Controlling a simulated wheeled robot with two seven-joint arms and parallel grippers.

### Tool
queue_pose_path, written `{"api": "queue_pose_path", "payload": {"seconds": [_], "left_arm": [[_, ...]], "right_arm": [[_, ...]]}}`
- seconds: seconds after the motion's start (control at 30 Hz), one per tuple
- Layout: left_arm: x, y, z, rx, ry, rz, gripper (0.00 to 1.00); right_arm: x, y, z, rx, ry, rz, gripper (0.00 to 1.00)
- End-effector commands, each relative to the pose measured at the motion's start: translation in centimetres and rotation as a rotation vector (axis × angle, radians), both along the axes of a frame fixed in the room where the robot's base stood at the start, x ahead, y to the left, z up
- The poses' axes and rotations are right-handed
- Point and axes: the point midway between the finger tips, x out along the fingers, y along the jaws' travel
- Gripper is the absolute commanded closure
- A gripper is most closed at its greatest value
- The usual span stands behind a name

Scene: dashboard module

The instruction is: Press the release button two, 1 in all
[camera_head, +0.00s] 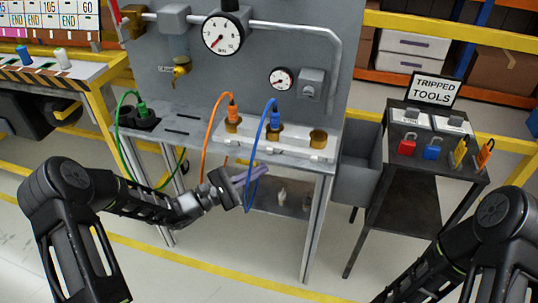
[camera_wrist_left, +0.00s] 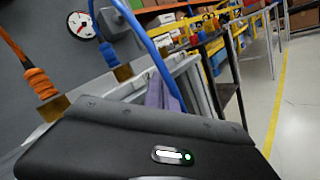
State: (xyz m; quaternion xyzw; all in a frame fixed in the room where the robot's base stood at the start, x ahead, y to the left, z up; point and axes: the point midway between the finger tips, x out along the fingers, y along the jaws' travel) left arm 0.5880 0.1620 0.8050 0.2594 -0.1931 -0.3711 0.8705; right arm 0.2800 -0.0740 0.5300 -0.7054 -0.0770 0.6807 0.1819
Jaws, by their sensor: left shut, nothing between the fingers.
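My left gripper (camera_head: 252,174) is shut and empty, in front of the bench's front edge and below the blue hose's coupling. Its purple-grey fingers show in the left wrist view (camera_wrist_left: 160,92), with the blue hose (camera_wrist_left: 150,45) passing very close to them. A pale manifold block (camera_head: 275,138) on the bench carries brass couplings. The orange hose (camera_head: 232,112) sits on its left coupling and the blue hose (camera_head: 275,117) on its middle one. The right brass coupling (camera_head: 318,138) has no hose. I cannot make out which part is release button two. My right gripper is outside the view.
A green hose (camera_head: 142,108) joins the bench at left. Gauges (camera_head: 222,34) and a small grey box (camera_head: 311,82) are on the back panel. A grey bin (camera_head: 358,170) and a dark stand with padlocks (camera_head: 407,146) are at right. The hoses hang near my left gripper.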

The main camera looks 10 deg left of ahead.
Motion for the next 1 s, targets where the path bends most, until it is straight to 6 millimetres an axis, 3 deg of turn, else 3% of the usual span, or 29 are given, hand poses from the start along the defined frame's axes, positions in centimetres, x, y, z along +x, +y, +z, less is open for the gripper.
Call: {"api": "queue_pose_path", "payload": {"seconds": [0.3,1.0], "left_arm": [[3.1,-0.2,-0.1,-0.002,0.000,0.000,1.00],[3.4,-0.2,0.0,-0.002,0.001,0.001,1.00]], "right_arm": [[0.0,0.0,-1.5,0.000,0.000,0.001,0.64],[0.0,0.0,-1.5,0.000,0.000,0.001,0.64]]}}
